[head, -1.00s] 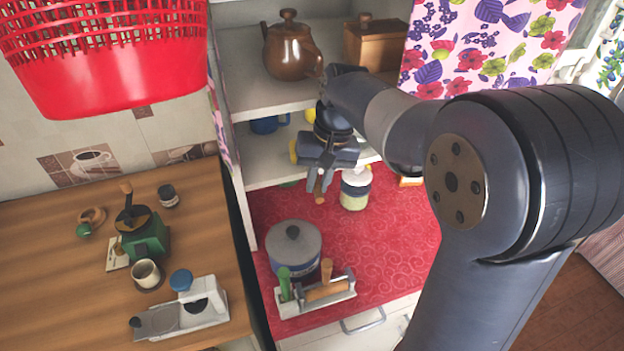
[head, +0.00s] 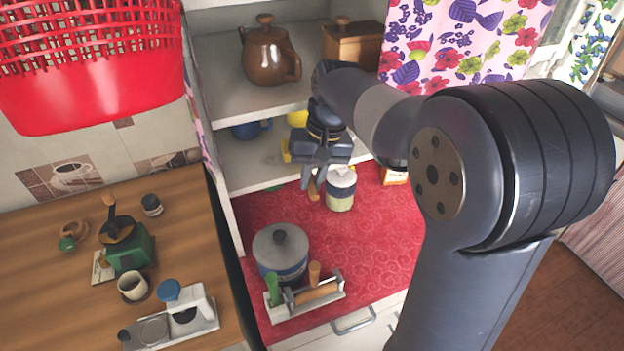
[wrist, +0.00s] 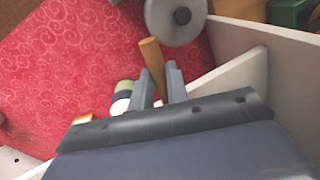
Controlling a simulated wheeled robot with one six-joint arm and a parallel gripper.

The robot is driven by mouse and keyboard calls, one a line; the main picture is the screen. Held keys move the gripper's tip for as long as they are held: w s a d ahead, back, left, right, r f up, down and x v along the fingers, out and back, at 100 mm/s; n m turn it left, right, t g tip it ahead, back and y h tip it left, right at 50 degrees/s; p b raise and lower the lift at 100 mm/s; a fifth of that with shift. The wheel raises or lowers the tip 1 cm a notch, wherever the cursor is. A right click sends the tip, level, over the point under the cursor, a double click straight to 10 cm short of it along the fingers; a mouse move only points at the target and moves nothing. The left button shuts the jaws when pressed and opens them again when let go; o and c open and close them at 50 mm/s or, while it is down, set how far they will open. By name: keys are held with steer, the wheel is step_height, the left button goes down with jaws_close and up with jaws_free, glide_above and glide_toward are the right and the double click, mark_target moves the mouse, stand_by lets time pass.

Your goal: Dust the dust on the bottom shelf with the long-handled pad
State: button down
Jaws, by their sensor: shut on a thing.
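My gripper (head: 317,180) is shut on a wooden handle, in front of the lower shelf and above the red counter. The long-handled pad's handle (wrist: 152,62) sticks out between the fingers in the wrist view. The pad's head is not clearly seen; a yellow piece (head: 286,150) beside my gripper may be part of it. The bottom shelf (head: 250,172) is a pale board under the teapot's shelf. My gripper and arm hide its right part. I cannot make out the dust on it.
A blue mug (head: 250,130) stands on the bottom shelf. A teapot (head: 270,55) and wooden box (head: 352,45) stand above. A jar (head: 341,188), lidded pot (head: 281,250) and tool caddy (head: 305,297) stand on the red cloth (head: 375,235). A floral curtain (head: 465,40) hangs right.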

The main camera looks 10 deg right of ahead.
steer(key=shift+r, duration=0.3)
steer(key=s+d+b, duration=0.2)
steer(key=s+d, duration=0.2)
steer(key=s, duration=0.9)
steer(key=shift+s, duration=0.2)
steer(key=shift+a, duration=0.15)
